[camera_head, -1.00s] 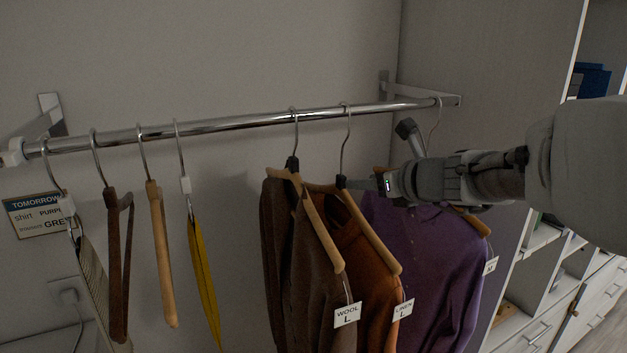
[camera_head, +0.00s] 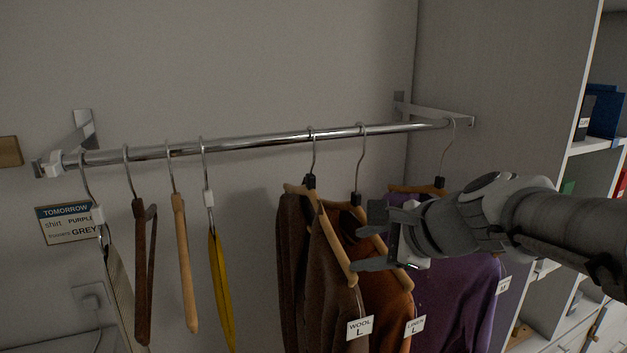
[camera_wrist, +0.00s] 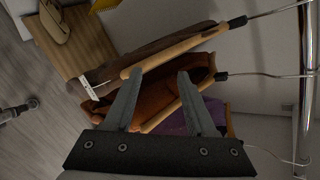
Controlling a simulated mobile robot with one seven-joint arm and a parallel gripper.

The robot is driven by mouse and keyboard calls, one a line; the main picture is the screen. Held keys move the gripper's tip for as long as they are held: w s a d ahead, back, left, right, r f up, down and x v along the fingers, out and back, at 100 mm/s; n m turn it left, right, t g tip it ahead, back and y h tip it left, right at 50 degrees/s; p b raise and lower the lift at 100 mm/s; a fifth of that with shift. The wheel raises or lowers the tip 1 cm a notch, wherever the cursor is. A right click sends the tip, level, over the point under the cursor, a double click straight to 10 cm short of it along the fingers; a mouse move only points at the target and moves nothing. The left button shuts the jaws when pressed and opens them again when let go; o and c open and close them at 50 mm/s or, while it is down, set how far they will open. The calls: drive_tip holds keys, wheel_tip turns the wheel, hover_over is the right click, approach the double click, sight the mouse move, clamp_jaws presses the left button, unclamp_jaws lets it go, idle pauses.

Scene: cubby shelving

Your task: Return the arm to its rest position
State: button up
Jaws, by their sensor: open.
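My gripper (camera_head: 368,243) is open and empty in the head view, in front of the orange-brown shirt (camera_head: 385,290) and the purple shirt (camera_head: 440,300). Its fingers point left and overlap the hangers in the picture. In the wrist view my gripper (camera_wrist: 157,88) shows two spread fingers with nothing held between them. The orange-brown shirt (camera_wrist: 160,97) appears beyond the fingers, with a wooden hanger (camera_wrist: 178,106) crossing there. I cannot tell whether the fingers touch it.
A chrome rail (camera_head: 260,142) runs across the wall. A brown wool garment (camera_head: 330,285) hangs left of my gripper. A yellow garment (camera_head: 220,290) and wooden hangers (camera_head: 186,265) hang further left. A sign (camera_head: 68,224) is on the wall. Shelving (camera_head: 590,150) stands at right.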

drive_tip(key=s+d+f+n+g+h, duration=0.1)
drive_tip(key=s+d+f+n+h, duration=0.1)
drive_tip(key=s+n, duration=0.6)
drive_tip(key=s+d+f+n+g+h, duration=0.2)
drive_tip(key=s+f+n, duration=0.4)
drive_tip(key=s+n, duration=0.3)
drive_tip(key=shift+s+d+n+h+b, duration=0.25)
drive_tip(key=shift+d+n+h+b, duration=0.1)
drive_tip(key=shift+d+n+h, duration=0.45)
drive_tip(key=shift+d, duration=0.1)
